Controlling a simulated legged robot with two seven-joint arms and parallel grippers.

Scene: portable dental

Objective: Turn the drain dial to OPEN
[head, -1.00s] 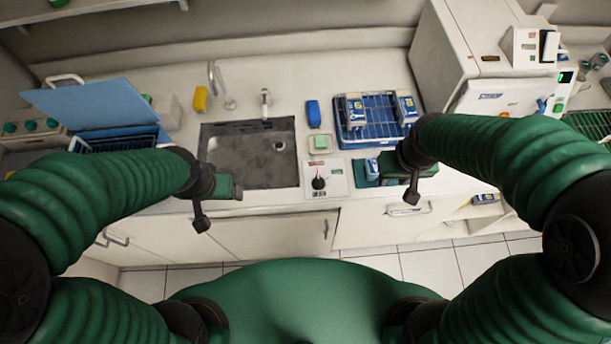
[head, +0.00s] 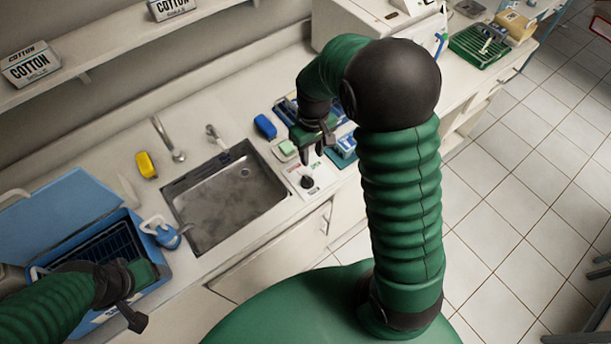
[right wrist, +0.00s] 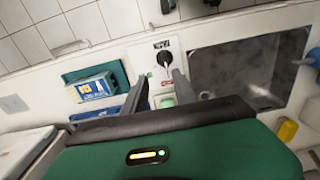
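The drain dial (head: 307,182) is a round black knob on a white panel (head: 318,174) beside the sink (head: 232,205). In the right wrist view the dial (right wrist: 163,59) shows a pale pointer mark; its exact setting is too small to tell. My right gripper (head: 313,158) is above the panel, with its fingers pointing down. In the right wrist view its two fingers (right wrist: 160,82) are apart with nothing between them, and the dial lies beyond their tips. My left gripper (head: 134,316) hangs by the blue bin at lower left; its finger gap is hidden.
A blue bin (head: 150,277) with a raised lid stands left of the sink, with a blue-and-white jug (head: 160,232) near it. Green soap (head: 288,148) lies near the panel.

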